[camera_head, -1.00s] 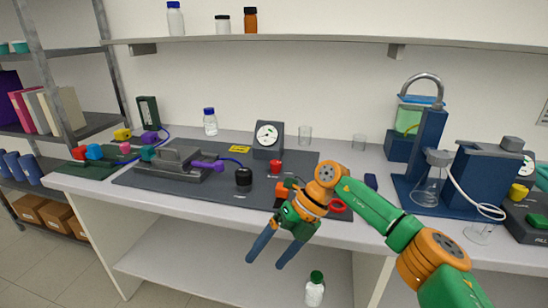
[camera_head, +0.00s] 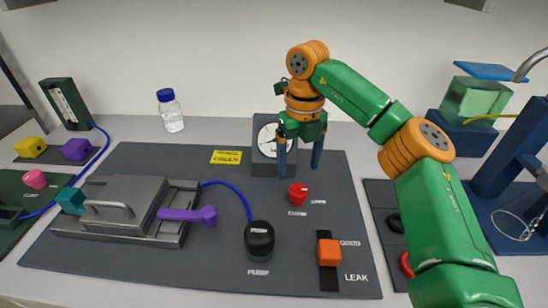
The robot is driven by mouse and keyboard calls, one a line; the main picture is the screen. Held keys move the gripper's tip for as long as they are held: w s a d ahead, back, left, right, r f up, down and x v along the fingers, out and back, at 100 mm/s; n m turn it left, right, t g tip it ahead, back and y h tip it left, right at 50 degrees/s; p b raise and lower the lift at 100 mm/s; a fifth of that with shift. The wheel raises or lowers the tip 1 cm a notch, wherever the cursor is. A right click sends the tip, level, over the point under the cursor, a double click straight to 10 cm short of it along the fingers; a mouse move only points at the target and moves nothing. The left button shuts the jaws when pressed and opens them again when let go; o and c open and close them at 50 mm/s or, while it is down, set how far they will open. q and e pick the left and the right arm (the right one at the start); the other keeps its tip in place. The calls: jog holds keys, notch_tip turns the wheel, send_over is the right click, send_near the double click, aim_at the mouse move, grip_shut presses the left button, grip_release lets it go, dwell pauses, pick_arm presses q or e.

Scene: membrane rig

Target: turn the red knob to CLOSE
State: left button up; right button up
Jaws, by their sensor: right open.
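The red knob (camera_head: 298,194) stands on the dark grey mat (camera_head: 330,230), with small white labels beside and below it; I cannot read clearly which way it points. My right gripper (camera_head: 299,172) has its two blue fingers pointing down, apart and empty. In the picture the fingertips are just above the knob, one to each side. I cannot tell the exact height gap. The gripper partly hides the gauge (camera_head: 264,145) behind it. My left gripper is not in view.
A black pump knob (camera_head: 259,240) and an orange block on a black strap (camera_head: 329,252) stand nearer on the mat. A metal press with a purple handle (camera_head: 188,215) is at left. A blue-capped bottle (camera_head: 171,115) stands behind. Blue equipment (camera_head: 510,160) is at right.

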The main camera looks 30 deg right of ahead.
aim_at(299, 190)
jog(key=shift+w+f, duration=0.1)
jog(key=shift+w, duration=0.35)
jog(key=s+f, duration=0.2)
jog(key=f, duration=0.1)
jog(key=shift+s+f, duration=0.25)
jog(key=shift+f, duration=0.05)
notch_tip(299, 190, down, 2)
jog(key=shift+f+p, duration=0.1)
jog(key=shift+p, duration=0.25)
jog(key=shift+w+f, duration=0.25)
jog(key=shift+w, duration=0.2)
jog(key=shift+s+r, duration=0.1)
jog(key=shift+s, duration=0.1)
jog(key=c, duration=0.7)
grip_shut()
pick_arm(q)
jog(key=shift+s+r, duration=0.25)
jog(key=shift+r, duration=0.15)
